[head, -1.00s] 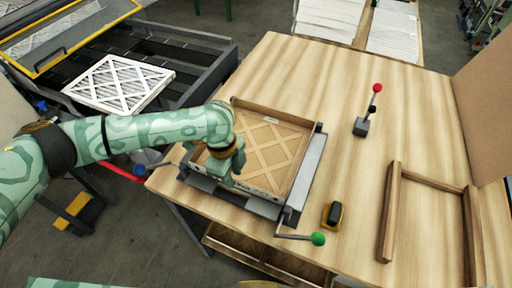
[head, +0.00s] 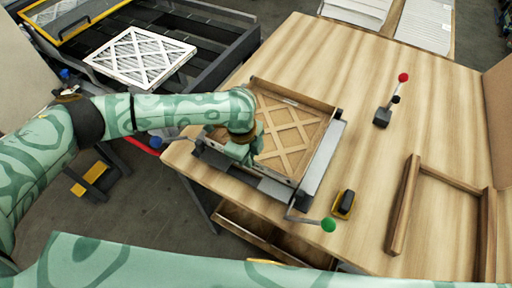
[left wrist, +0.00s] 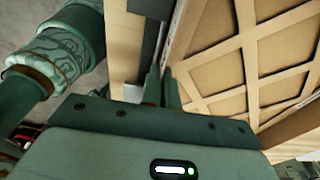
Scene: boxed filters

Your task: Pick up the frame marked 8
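A square wooden frame (head: 318,103) with a diagonal lattice over a tan panel sits in a grey metal fixture (head: 325,160) on the wooden table. I can read no number on it. My left gripper (head: 243,155) is at the frame's near left side, pointing down. In the left wrist view, its two fingers (left wrist: 163,88) are close together, with the thin frame wall (left wrist: 174,35) running down between them; they look shut on it. The lattice (left wrist: 245,60) lies to the right of the fingers. My right gripper is in neither view.
A green-knobbed lever (head: 328,225) and a yellow-black box (head: 343,204) are near the fixture. A red-knobbed lever (head: 383,116) and a U-shaped wooden piece (head: 402,205) stand farther right. A white lattice filter (head: 140,56) lies on the rack at left.

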